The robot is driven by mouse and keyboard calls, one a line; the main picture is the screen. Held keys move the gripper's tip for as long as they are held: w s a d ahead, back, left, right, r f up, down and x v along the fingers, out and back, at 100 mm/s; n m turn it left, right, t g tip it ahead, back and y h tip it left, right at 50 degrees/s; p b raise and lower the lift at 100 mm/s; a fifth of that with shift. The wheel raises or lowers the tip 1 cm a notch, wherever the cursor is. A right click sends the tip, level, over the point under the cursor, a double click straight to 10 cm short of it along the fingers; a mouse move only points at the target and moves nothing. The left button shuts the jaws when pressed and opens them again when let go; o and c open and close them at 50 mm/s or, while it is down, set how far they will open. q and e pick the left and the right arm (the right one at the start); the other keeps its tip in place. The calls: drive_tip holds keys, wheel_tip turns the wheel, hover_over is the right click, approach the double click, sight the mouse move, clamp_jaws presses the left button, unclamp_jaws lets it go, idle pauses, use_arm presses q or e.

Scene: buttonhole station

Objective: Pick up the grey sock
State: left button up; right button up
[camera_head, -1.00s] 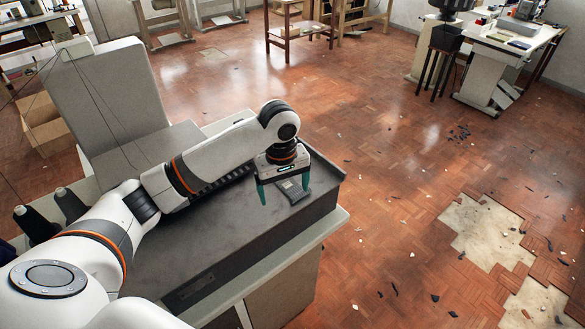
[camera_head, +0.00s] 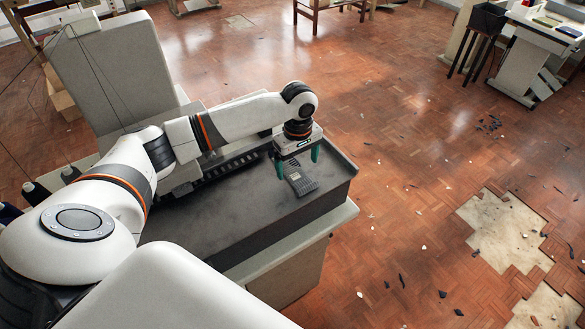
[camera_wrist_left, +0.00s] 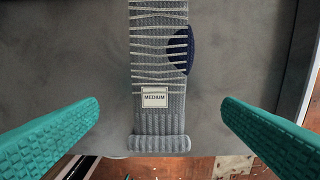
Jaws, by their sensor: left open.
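The grey sock (camera_head: 304,185) lies on the dark top of the machine bed (camera_head: 225,215), near its right end. In the left wrist view the sock (camera_wrist_left: 160,112) is ribbed, with pale stripes, a navy patch, a "MEDIUM" label and a rolled cuff at the near end. My left gripper (camera_head: 298,169) is open and empty, with its green fingers above the bed at the sock's far end in the head view. In the wrist view its fingers stand apart on either side of the sock, touching neither edge. My right gripper is not in view.
A tall grey machine housing (camera_head: 112,75) stands at the back left, with dark thread cones (camera_head: 36,193) beside it. The bed's right edge drops to a pale table edge (camera_head: 335,222). Beyond is parquet floor (camera_head: 420,130) with debris and bare patches (camera_head: 500,230).

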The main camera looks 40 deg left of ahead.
sight(297, 176)
use_arm(q)
drive_tip(key=shift+s+d+f, duration=0.1)
drive_tip(key=shift+s+f, duration=0.1)
drive_tip(key=shift+f, duration=1.25)
drive_tip(key=shift+w+f, duration=0.1)
drive_tip(key=shift+w, duration=0.05)
drive_tip(key=shift+c, duration=0.3)
drive_tip(key=c, duration=1.1)
drive_tip(key=shift+o, duration=0.2)
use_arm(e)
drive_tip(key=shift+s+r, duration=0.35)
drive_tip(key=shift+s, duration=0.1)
